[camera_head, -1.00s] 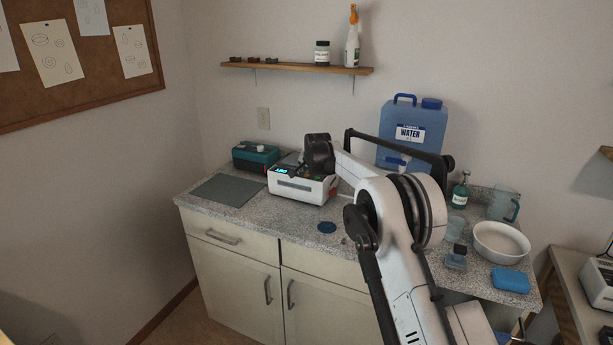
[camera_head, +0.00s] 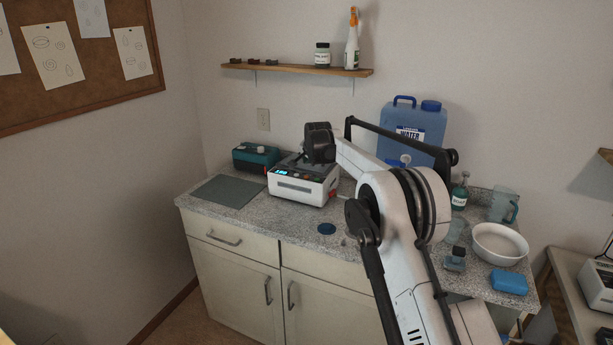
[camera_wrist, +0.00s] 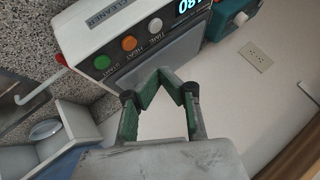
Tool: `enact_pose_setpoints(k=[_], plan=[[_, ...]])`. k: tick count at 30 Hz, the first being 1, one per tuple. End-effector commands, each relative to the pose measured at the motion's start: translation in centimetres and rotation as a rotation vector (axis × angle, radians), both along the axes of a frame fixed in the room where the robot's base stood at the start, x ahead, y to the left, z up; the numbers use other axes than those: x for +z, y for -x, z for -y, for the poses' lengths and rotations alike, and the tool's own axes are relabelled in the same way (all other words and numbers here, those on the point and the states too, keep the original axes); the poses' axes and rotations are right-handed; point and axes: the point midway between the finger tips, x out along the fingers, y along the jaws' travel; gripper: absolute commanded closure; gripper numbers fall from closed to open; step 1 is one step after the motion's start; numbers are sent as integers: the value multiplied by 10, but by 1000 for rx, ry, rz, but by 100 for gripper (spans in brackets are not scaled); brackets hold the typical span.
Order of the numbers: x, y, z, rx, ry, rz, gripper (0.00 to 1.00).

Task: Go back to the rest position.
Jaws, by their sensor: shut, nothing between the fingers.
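My gripper (camera_wrist: 160,80) is shut and empty in the wrist view, its green-padded fingers meeting at the tips. In the head view, the dark end of my arm is above the white boxy device; the fingers cannot be made out there. The white device (camera_head: 297,190) has a lit display and sits on the speckled counter. In the wrist view the white device (camera_wrist: 125,50) shows green, orange and white buttons and a lit blue display beyond my fingers; a gap between them cannot be judged.
A shelf (camera_head: 298,69) hangs above.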

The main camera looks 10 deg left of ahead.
Motion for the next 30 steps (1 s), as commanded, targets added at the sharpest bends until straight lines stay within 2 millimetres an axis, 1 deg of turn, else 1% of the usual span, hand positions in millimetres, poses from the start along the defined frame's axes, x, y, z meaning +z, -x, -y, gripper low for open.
enact_pose_setpoints(k=[1,7,9,17,20,23,26,30], plan=[[6,0,0,0,0,0,100],[22,0,0,0,0,0,100],[25,0,0,0,0,0,100],[24,0,0,0,0,0,100],[29,2,3,1,3,0,100],[42,9,13,5,15,-1,100],[61,23,28,14,36,-1,100],[92,50,54,31,72,-3,100]])
